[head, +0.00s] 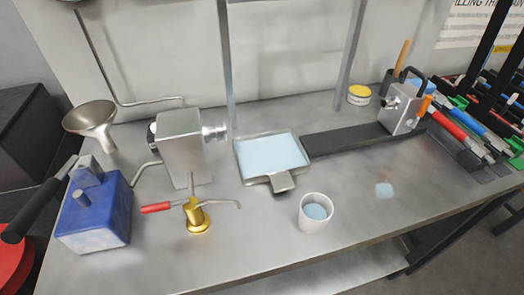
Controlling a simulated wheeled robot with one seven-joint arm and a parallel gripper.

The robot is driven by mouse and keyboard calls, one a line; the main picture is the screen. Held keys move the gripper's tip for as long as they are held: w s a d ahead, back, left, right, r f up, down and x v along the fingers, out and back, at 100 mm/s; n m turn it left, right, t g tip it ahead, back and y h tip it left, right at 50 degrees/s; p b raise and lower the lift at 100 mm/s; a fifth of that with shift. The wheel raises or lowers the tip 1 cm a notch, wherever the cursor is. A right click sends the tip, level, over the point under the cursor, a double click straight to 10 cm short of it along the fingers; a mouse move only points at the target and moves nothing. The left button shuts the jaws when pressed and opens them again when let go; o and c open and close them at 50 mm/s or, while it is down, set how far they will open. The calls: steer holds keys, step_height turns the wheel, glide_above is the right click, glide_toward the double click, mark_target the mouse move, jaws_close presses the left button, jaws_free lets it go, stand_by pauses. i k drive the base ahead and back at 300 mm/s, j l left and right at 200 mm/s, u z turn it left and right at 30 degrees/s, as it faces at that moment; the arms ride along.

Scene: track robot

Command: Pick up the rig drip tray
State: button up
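The rig drip tray, which I take to be the shallow square metal tray (283,181), sits flat on the steel bench near the middle of the head view. A pale blue surface fills its inside, and it looks like liquid. A short metal tab sticks out from its front edge, with a dark patch beneath it. My gripper is not in this view, and nothing is seen touching the tray.
A metal box with a spout (182,145) and a brass fitting with a red handle (197,213) stand left of the tray. A white cup (315,212) is at front right. A dark strip (345,142) runs right from the tray. The bench's front right is mostly clear.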

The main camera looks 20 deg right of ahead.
mark_target(274, 156)
steer(key=l+u, duration=0.15)
steer(key=u, duration=0.45)
steer(key=k+l+u, duration=0.1)
steer(key=l+u, duration=0.15)
steer(key=l, duration=0.2)
steer(key=k+l+u, duration=0.15)
steer(key=l+u, duration=0.15)
steer(key=k+l+u, duration=0.25)
steer(key=l, duration=0.25)
steer(key=k+l, duration=0.25)
steer(key=l, duration=0.2)
steer(key=k+l, duration=0.25)
steer(key=l, duration=0.2)
steer(key=k+l+u, duration=0.1)
steer(key=k+l, duration=0.15)
steer(key=l, duration=0.25)
steer(key=i, duration=1)
